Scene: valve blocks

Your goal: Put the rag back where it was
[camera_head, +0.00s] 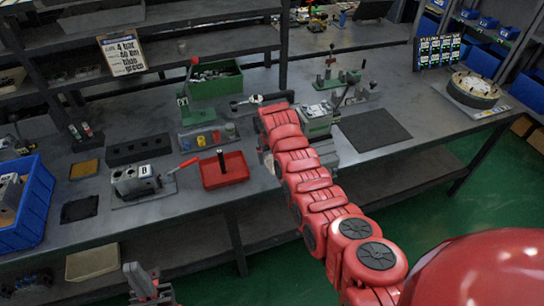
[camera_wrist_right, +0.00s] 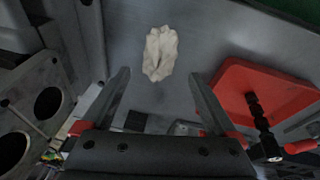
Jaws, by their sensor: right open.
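A crumpled off-white rag (camera_wrist_right: 160,53) lies on the grey bench top in the right wrist view. My right gripper (camera_wrist_right: 158,77) is open and empty, with its two fingers spread. The rag lies just beyond the fingertips, roughly between their lines, and is not held. In the head view my red right arm hides this gripper and most of the area around it. A small pale patch shows by the arm's end, but I cannot tell if it is the rag. My left gripper (camera_head: 147,284) is low at the left, off the bench front; its jaw opening is unclear.
A red tray (camera_head: 238,181) with a black post stands left of my right arm; it also shows in the right wrist view (camera_wrist_right: 235,75). A grey block with two holes (camera_wrist_right: 22,125) stands at the wrist view's left. A dark mat (camera_head: 375,131) lies right of the arm.

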